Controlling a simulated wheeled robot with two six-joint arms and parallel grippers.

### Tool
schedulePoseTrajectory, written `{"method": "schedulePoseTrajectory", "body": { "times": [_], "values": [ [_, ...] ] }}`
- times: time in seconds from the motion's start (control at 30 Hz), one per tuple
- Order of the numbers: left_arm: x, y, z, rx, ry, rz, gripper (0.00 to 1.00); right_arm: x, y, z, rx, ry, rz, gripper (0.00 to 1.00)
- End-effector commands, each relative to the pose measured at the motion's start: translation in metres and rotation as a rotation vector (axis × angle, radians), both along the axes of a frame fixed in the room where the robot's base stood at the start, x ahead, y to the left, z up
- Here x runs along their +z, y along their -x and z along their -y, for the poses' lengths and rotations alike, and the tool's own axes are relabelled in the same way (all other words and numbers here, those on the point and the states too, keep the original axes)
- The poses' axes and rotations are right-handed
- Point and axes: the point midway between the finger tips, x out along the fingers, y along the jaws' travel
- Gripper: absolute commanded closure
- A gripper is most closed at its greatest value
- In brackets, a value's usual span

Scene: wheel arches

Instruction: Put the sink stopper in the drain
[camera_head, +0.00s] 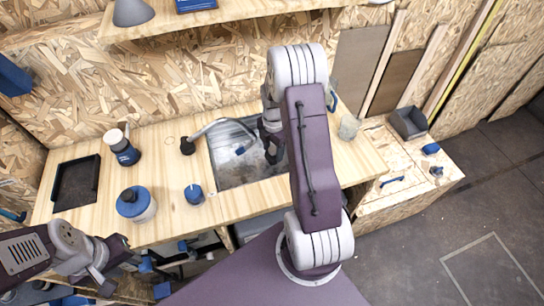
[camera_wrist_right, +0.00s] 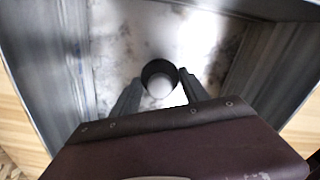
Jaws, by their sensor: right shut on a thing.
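The metal sink (camera_head: 232,172) is set in the wooden counter; its walls also show in the right wrist view (camera_wrist_right: 60,60). My right gripper (camera_head: 272,150) reaches down into the sink. In the right wrist view its fingers (camera_wrist_right: 160,92) are shut on a pale round stopper (camera_wrist_right: 160,88). The dark round drain (camera_wrist_right: 158,67) shows as a ring around and behind the stopper. I cannot tell whether the stopper touches the drain. In the head view my right arm hides part of the sink. My left gripper (camera_head: 105,270) is at the lower left, away from the sink; its fingers are unclear.
A blue-topped jar (camera_head: 135,203), a small blue bottle (camera_head: 194,194), a dark tray (camera_head: 76,182) and a blue-and-white container (camera_head: 122,148) stand on the counter to the left. A glass (camera_head: 349,127) stands right of the sink.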

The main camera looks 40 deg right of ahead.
Motion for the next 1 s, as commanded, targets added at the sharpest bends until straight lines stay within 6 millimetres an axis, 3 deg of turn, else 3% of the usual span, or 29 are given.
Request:
{"method": "schedulePoseTrajectory", "body": {
  "times": [0.2,0.57,0.6,0.63,1.0],
  "values": [
    [-0.003,0.000,0.000,0.000,0.000,0.000,0.64,-0.034,0.001,0.000,0.000,-0.002,-0.003,0.95],
    [-0.005,0.000,0.000,0.000,0.000,0.000,0.64,-0.040,0.001,0.000,0.000,-0.001,-0.001,0.95],
    [-0.004,0.000,0.000,0.000,0.000,0.000,0.64,-0.038,0.000,0.000,0.000,0.000,-0.001,0.36],
    [-0.004,0.000,0.000,0.000,0.000,0.000,0.64,-0.038,0.000,0.000,0.000,0.000,-0.001,0.28],
    [-0.001,0.000,0.000,0.000,0.000,0.000,0.64,-0.032,0.000,0.000,0.000,0.000,0.000,0.26]
  ]
}}
